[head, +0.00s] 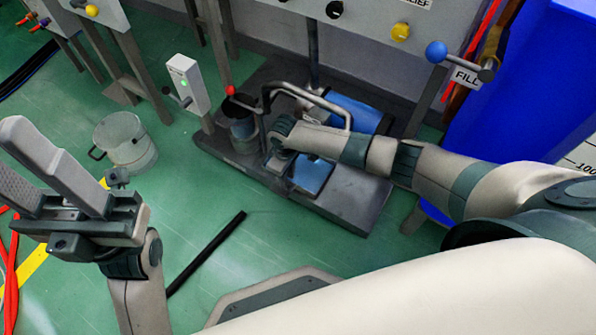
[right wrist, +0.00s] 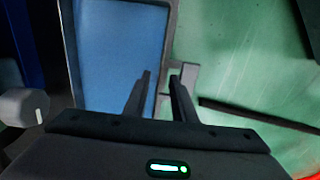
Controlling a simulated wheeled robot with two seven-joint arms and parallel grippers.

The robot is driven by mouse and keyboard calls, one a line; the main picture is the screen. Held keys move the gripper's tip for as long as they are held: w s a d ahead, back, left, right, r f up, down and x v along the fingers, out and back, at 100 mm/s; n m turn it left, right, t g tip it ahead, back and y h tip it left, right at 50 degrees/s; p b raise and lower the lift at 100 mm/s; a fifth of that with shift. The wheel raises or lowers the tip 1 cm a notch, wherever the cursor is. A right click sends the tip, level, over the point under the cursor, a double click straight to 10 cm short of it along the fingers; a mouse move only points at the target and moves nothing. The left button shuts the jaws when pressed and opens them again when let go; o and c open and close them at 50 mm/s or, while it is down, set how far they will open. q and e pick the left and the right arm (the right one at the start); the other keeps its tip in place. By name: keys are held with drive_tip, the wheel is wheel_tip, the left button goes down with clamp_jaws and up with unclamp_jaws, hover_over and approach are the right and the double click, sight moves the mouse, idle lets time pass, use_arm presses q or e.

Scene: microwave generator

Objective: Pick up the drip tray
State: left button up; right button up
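A shallow tray with a blue floor and a thin grey rim (right wrist: 118,45), which I take as the drip tray, fills the upper left of the right wrist view. In the head view a blue panel (head: 311,174) shows low on the dark platform, partly hidden by my right arm. My right gripper (right wrist: 160,78) is open, its fingers on either side of the tray's right rim; contact is unclear. In the head view the right gripper (head: 281,140) is at the panel's upper left. My left gripper (head: 12,152) is open and empty at the left, far from the tray.
A bent grey pipe handle (head: 318,98) and a dark cylinder (head: 240,122) stand close to my right gripper. A second blue panel (head: 355,112) lies behind the arm. A metal pot (head: 126,142) stands on the green floor. A blue tank (head: 520,90) rises at right.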

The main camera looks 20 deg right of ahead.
drive_tip(key=shift+c, duration=0.3)
clamp_jaws()
drive_tip(key=shift+r, duration=0.1)
idle(1.3)
